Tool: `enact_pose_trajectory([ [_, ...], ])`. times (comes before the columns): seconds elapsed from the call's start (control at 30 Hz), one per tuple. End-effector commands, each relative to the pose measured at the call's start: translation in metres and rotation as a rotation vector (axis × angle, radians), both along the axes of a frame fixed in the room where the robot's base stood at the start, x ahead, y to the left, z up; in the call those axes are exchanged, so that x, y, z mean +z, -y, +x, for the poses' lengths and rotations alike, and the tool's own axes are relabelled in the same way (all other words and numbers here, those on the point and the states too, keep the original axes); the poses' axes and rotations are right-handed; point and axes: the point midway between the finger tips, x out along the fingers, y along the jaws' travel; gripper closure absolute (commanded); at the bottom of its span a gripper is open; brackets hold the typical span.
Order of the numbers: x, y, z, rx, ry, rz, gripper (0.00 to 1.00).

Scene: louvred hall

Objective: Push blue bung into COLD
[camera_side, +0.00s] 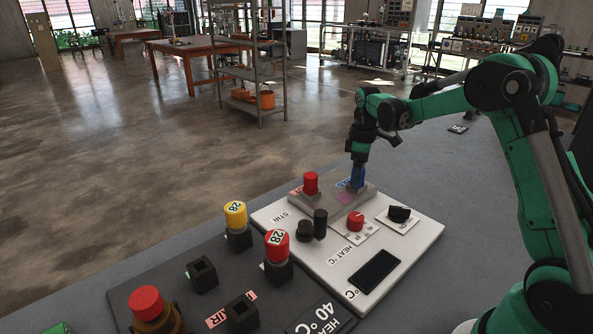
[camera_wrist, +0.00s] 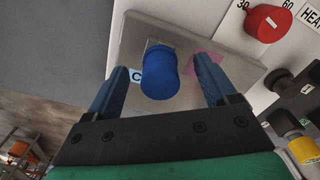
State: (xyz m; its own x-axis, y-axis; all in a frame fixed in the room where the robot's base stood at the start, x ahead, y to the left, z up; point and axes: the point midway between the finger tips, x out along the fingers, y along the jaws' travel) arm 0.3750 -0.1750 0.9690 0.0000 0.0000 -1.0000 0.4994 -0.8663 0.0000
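A red bung (camera_side: 311,183) stands at the plate's left end.
The white panel (camera_side: 430,232) carries a red knob (camera_side: 355,221), a black knob (camera_side: 399,214), black posts and a dark display (camera_side: 374,272). In front, a dark rack holds yellow (camera_side: 235,214) and red (camera_side: 277,244) capped pieces. A pink patch (camera_wrist: 203,62) lies near my right finger.

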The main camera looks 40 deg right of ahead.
Motion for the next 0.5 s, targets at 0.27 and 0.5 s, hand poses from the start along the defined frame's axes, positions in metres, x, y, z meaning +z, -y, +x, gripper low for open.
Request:
enact_pose_trajectory([
  [0.27,0.014,0.000,0.000,0.000,0.000,0.000,0.21],
  [0.5,0.043,0.000,0.000,0.000,0.000,0.000,0.21],
])
